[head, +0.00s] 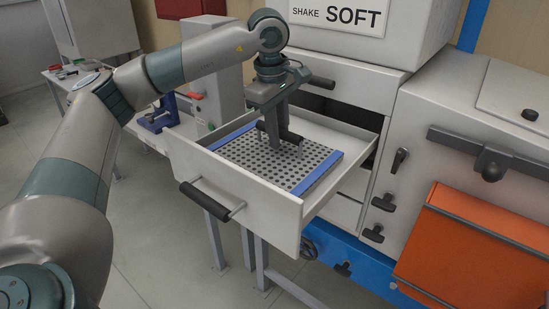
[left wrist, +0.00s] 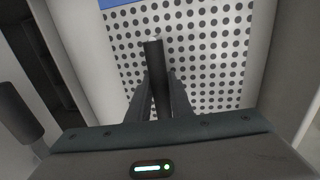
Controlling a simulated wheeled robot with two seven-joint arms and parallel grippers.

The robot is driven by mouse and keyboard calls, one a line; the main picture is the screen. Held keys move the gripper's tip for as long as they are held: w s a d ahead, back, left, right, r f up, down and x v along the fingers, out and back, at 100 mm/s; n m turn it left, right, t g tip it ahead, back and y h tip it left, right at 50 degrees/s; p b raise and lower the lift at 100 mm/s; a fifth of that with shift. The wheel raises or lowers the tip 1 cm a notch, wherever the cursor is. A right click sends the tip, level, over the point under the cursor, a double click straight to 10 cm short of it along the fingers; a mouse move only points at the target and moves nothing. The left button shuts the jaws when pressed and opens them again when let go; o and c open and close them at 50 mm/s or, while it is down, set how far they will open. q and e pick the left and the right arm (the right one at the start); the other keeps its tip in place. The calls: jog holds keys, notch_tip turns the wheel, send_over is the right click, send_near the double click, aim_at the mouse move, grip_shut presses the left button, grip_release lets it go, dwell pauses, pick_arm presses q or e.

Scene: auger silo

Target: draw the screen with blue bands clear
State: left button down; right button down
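The screen with blue bands (head: 262,158) is a light perforated plate lying flat inside an open drawer (head: 245,193). A blue band runs along each of two opposite edges. It also shows in the left wrist view (left wrist: 208,50), with one blue band at the top edge. A black bar handle (left wrist: 153,58) stands over its middle. My left gripper (head: 278,132) points down above the screen, with its fingers on both sides of the handle and against it. The fingers hide part of the handle. My right gripper is in neither view.
The drawer's front has a black handle (head: 205,201). Behind is a cabinet with a "SHAKE SOFT" sign (head: 338,14). An orange flap (head: 470,250) and black knobs are at right. A bench with a blue clamp (head: 157,117) is at left. Floor is free in front.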

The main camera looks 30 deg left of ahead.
pick_arm(q)
jog(key=shift+r, duration=0.3)
jog(key=shift+r, duration=0.3)
jog(key=shift+r, duration=0.15)
dwell(0.4)
jog(key=shift+r+p, duration=1.1)
jog(key=shift+r, duration=0.7)
